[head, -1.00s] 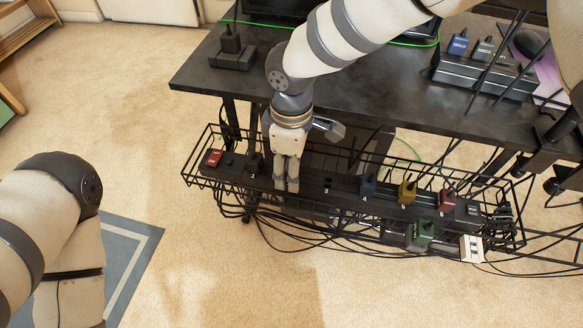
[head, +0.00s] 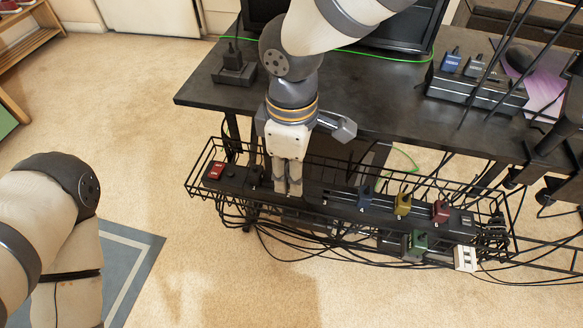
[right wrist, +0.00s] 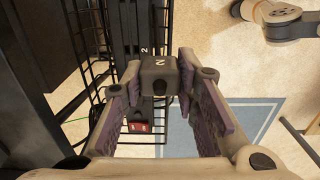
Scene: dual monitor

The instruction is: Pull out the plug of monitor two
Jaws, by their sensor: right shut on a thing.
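My right gripper (head: 288,190) points down over the left part of the black power strip (head: 335,192), near the second position. In the right wrist view its fingers (right wrist: 158,82) are shut on a dark plug (right wrist: 159,66) with a pale "2"-like mark. The strip's printed "2" (right wrist: 143,50) shows beside it. The fingers hide this plug in the head view. I cannot tell whether its prongs are still in the socket. My left arm (head: 65,240) is at the left; its gripper is out of view.
The strip lies in a black wire basket (head: 190,182) below the desk (head: 210,92). A red switch (head: 216,171) is at its left end. Loose cables hang below.

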